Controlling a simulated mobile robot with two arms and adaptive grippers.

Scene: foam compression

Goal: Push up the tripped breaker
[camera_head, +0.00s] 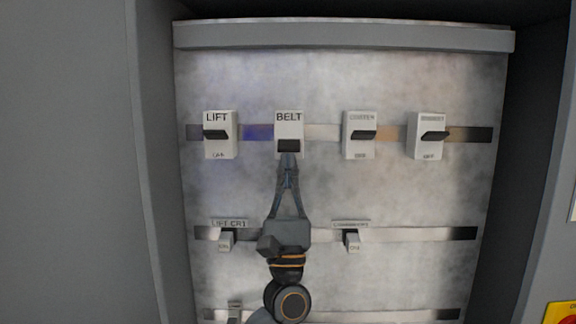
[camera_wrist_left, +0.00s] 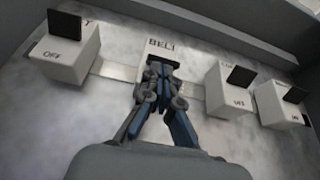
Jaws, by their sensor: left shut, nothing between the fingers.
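The white breaker labelled BELT (camera_head: 289,122) is in the top row of the panel. Its black lever (camera_head: 288,146) sits low, while the levers of its neighbours sit higher. My left gripper (camera_head: 289,157) is shut and empty, pointing up, with its fingertips right at or just below the BELT lever. I cannot tell whether they touch. In the left wrist view the BELT breaker (camera_wrist_left: 160,49) is straight ahead of the shut fingers, which hide its lower part. My right gripper is not in view.
Breakers LIFT (camera_head: 219,148), a third (camera_head: 359,146) and a fourth (camera_head: 428,147) share the top rail. Smaller breakers (camera_head: 227,240) (camera_head: 351,241) sit on the rail below. The grey cabinet wall (camera_head: 150,160) borders the panel at left. A yellow-and-red part (camera_head: 562,312) is at lower right.

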